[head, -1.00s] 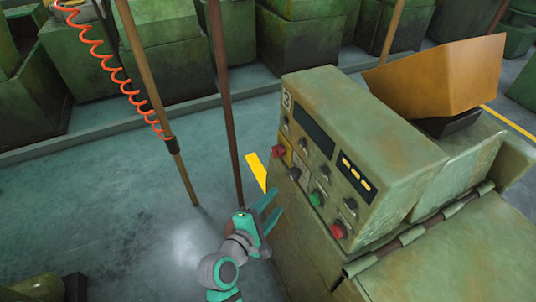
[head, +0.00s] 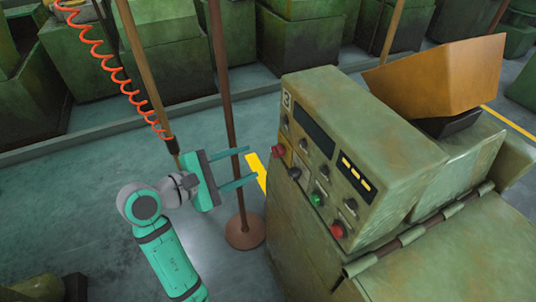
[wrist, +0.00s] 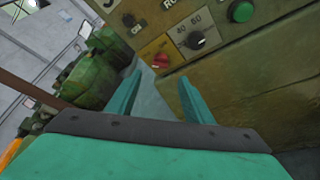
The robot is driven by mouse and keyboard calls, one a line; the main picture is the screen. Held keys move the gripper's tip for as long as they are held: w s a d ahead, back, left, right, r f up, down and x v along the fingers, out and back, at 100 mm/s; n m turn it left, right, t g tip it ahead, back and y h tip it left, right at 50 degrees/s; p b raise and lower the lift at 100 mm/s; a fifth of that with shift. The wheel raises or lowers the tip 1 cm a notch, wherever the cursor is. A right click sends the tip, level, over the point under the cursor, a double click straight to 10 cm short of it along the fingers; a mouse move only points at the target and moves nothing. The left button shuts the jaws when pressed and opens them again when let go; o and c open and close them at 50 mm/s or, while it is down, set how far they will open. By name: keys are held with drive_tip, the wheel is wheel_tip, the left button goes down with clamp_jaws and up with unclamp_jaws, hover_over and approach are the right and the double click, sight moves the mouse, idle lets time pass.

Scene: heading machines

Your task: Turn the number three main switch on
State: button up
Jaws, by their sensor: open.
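The machine marked 3 (head: 287,99) has a sloped control panel facing left. A red rotary switch (head: 278,150) on a yellow plate, which looks like the main switch, sits at the panel's lower far corner. It also shows in the wrist view (wrist: 162,62), just beyond the fingertips. I cannot read its setting. My gripper (head: 253,163) is open and empty, with its two fingers pointing at the panel. In the wrist view, my gripper (wrist: 160,77) has the red switch nearly centred between its fingers. The fingers look apart from the switch.
A black dial (head: 294,173), a green button (head: 317,198) and a red button (head: 337,230) line the panel's lower edge beside the switch. A brown post on a round base (head: 245,230) stands close by the gripper. An orange coiled hose (head: 100,55) hangs at upper left.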

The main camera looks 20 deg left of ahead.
sight(273, 153)
drive_tip(key=x, duration=0.8)
drive_tip(key=shift+w+d+f, duration=0.1)
drive_tip(key=shift+w+d, duration=0.1)
drive_tip(key=shift+w, duration=0.15)
drive_tip(key=c, duration=1)
drive_tip(key=shift+c, duration=0.2)
drive_tip(key=shift+f+m+t+h, duration=0.4)
drive_tip(key=shift+m+t, duration=0.5)
drive_tip(key=shift+m, duration=1.95)
drive_tip(key=shift+f+m+t+h, duration=0.2)
drive_tip(key=shift+m+t+h, duration=0.55)
drive_tip(key=shift+m, duration=2.05)
drive_tip(key=shift+f+m+t+h, duration=0.3)
drive_tip(key=shift+m+t, duration=0.75)
drive_tip(key=shift+m, duration=1.8)
